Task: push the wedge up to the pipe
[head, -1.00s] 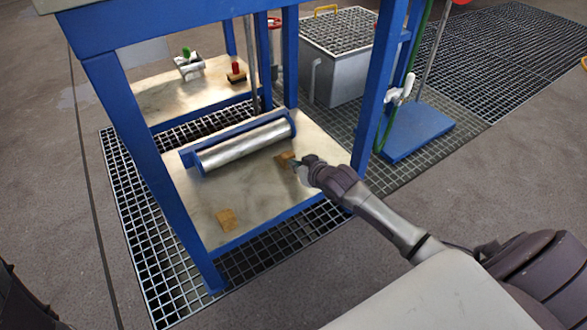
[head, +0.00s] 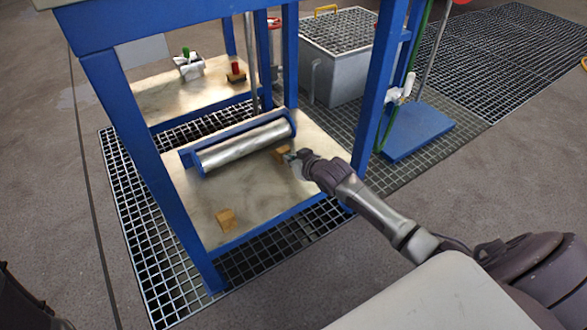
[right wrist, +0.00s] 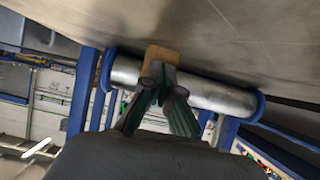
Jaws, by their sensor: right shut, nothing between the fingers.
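The silver pipe (head: 245,149) lies in a blue cradle on the metal shelf of a blue frame. A small tan wooden wedge (head: 281,153) sits on the shelf on the near side of the pipe, towards its right end. It is close to the pipe; I cannot tell whether they touch. My right gripper (head: 292,157) is shut and empty, its tips at the wedge's side away from the pipe. In the right wrist view, the wedge (right wrist: 162,54) is just beyond the closed fingertips (right wrist: 160,88), overlapping the pipe (right wrist: 208,92). My left gripper is not in view.
A second tan wedge (head: 226,218) sits near the shelf's front edge, apart from the pipe. The shelf (head: 215,195) between the second wedge and the pipe is clear.

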